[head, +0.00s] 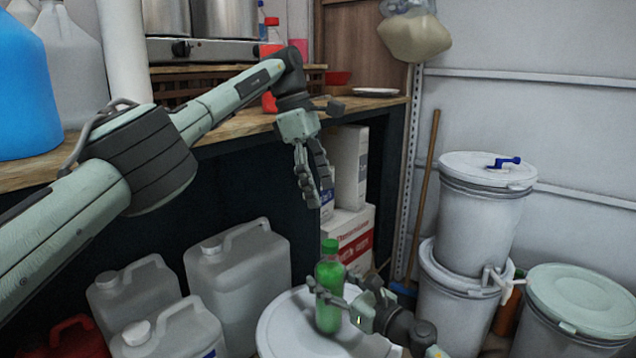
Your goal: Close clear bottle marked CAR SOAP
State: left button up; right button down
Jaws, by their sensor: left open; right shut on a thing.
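A bottle with green contents (328,310) shows at lower middle, nearly upright, with a green cap (330,246) at its top. I cannot read a CAR SOAP marking on it, and cannot tell whether the cap is tight. My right gripper (338,298) comes in from the right and is shut around the bottle's body, hiding part of it. The bottle is in front of a white drum lid (281,325); I cannot tell if it touches the lid. My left gripper (317,196) is open and empty above the bottle, fingers pointing down, apart from the cap.
White drums (480,225) are stacked at right, beside another lidded drum (578,305). Pale jugs (238,270) stand at lower left. A wooden bench (225,137) with bottles and pots runs behind my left arm. White boxes (350,170) stand under it. A broom handle (423,195) leans behind.

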dwell(0.3)
jog(key=shift+c, duration=2.4)
grip_release()
jog(key=shift+d, duration=0.1)
jog(key=v, duration=1.2)
